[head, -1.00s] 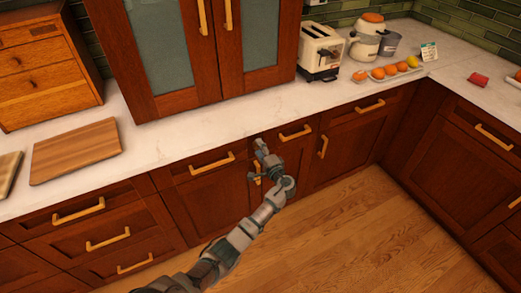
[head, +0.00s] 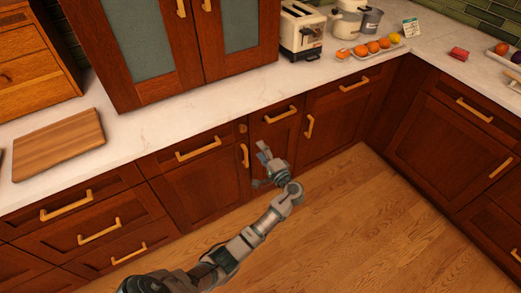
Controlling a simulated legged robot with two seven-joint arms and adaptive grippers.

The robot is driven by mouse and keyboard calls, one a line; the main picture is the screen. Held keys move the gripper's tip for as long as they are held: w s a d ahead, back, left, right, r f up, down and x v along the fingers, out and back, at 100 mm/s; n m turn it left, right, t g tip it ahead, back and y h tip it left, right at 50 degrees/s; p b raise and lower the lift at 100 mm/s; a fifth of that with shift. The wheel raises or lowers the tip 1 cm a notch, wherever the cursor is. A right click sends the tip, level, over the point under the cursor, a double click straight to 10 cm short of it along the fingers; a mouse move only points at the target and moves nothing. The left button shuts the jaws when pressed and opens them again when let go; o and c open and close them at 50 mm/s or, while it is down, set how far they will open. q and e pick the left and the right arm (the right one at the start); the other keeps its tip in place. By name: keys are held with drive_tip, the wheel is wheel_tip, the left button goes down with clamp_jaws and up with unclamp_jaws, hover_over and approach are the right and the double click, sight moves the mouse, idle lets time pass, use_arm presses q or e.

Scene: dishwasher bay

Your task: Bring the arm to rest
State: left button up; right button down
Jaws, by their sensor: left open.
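My left arm comes in from the lower left of the head view and reaches toward the lower cabinets. My left gripper (head: 261,165) is open and empty. It shows in front of the narrow cabinet door, close to the brass handles, and I cannot tell whether it touches anything. My right gripper is not in view.
Wooden lower cabinets (head: 200,190) with brass handles run below a white counter (head: 180,118). A cutting board (head: 58,144), a toaster (head: 301,33) and a tray of fruit (head: 368,50) are on the counter. The wooden floor (head: 350,225) is clear.

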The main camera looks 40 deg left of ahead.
use_arm(q)
drive_tip(key=shift+f, duration=0.1)
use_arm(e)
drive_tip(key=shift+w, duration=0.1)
